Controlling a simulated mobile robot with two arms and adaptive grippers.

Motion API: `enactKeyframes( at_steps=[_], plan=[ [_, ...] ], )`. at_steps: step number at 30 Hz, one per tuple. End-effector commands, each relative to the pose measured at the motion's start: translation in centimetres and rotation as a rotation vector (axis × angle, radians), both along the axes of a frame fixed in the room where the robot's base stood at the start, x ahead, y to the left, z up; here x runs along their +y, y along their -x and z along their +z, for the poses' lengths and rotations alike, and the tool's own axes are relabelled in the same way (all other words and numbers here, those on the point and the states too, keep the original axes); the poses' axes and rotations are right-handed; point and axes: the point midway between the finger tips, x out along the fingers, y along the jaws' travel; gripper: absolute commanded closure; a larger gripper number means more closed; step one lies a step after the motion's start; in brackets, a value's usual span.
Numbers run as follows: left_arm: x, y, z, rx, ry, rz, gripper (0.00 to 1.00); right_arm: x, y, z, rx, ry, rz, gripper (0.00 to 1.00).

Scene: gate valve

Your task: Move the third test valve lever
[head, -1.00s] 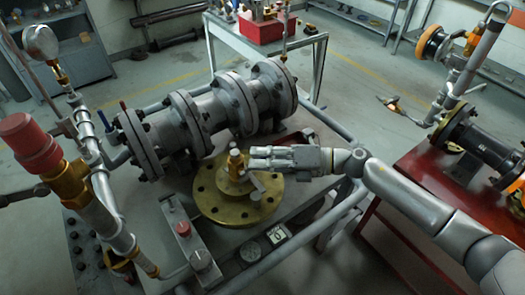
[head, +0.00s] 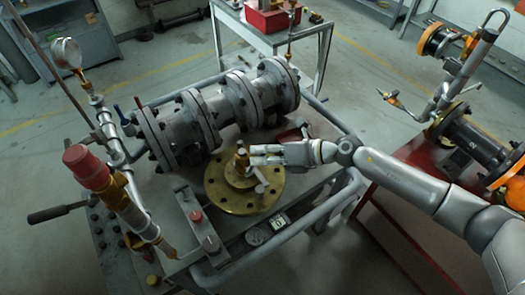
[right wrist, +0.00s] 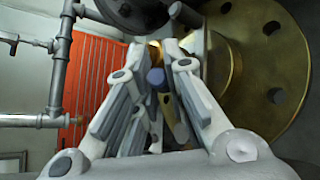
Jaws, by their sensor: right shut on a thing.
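A brass flange (head: 215,190) lies flat on the bench, with a small upright brass valve (head: 242,160) at its centre. A short grey lever-like piece (head: 261,187) sticks out low on the valve's right side. My right gripper (head: 254,155) reaches in from the right at the valve's upper part. In the right wrist view its fingers (right wrist: 165,55) close around a narrow brass part (right wrist: 168,105) with a blue-grey round end (right wrist: 155,77). The fingers hide much of it, and I cannot tell which lever it is. The flange (right wrist: 290,60) is at the right there. My left gripper is not in view.
A large grey flanged valve body (head: 215,112) lies behind the brass flange. A red-capped valve (head: 88,168) and a pressure gauge (head: 66,53) stand at the left. A red table (head: 395,225) is at the right.

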Motion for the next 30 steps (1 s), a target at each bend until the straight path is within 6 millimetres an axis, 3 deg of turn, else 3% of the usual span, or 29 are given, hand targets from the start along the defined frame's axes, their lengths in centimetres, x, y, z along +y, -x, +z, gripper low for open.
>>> enactKeyframes(
  at_steps=[8, 9, 11, 21, 26, 30],
  plan=[
    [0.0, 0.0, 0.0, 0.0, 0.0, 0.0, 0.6, 0.1, 0.0, 0.1, -0.001, -0.001, 0.0, 1.0],
    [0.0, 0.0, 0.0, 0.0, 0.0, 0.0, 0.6, 0.1, 0.0, 0.0, 0.0, -0.001, 0.0, 0.85],
    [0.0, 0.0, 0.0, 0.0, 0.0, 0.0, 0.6, 0.1, 0.0, 0.0, 0.0, -0.001, 0.0, 0.78],
    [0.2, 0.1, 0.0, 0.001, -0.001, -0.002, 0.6, -0.2, 0.0, 0.1, 0.0, -0.001, -0.001, 0.78],
    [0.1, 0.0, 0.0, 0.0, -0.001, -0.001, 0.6, -1.8, 0.3, 0.7, -0.001, 0.0, -0.003, 0.78],
    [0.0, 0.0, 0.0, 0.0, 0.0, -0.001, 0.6, -4.5, 1.0, 1.9, 0.0, 0.002, -0.003, 0.78]
  ],
)
